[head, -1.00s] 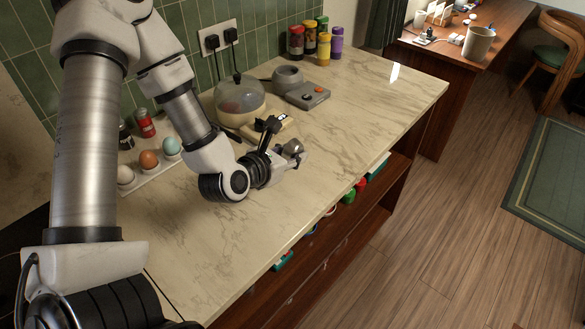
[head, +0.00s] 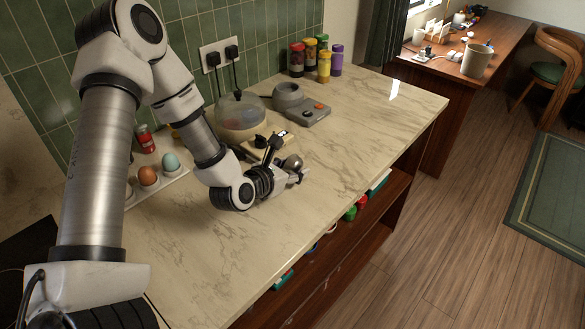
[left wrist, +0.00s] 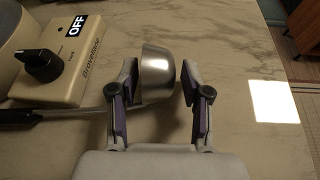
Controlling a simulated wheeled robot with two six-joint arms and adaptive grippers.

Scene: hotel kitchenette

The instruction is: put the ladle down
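The ladle's shiny metal bowl (left wrist: 157,72) is between the two fingers of my left gripper (left wrist: 158,82) in the left wrist view. The fingers stand apart, with a narrow gap between the bowl and the right finger. The left finger is close to the bowl; I cannot tell if it touches. A dark handle (left wrist: 60,114) runs left from behind the left finger, past the front of the stove box. In the head view the bowl (head: 292,162) shows at my left gripper (head: 300,176), low over the counter (head: 340,150). My right gripper is not in view.
The cream stove box (left wrist: 62,62) with a black knob and "OFF" label is just left of the gripper. A domed dish (head: 240,115), a grey device (head: 308,112) and several spice jars (head: 324,66) stand behind. Eggs (head: 148,175) sit left. The counter's right side is clear.

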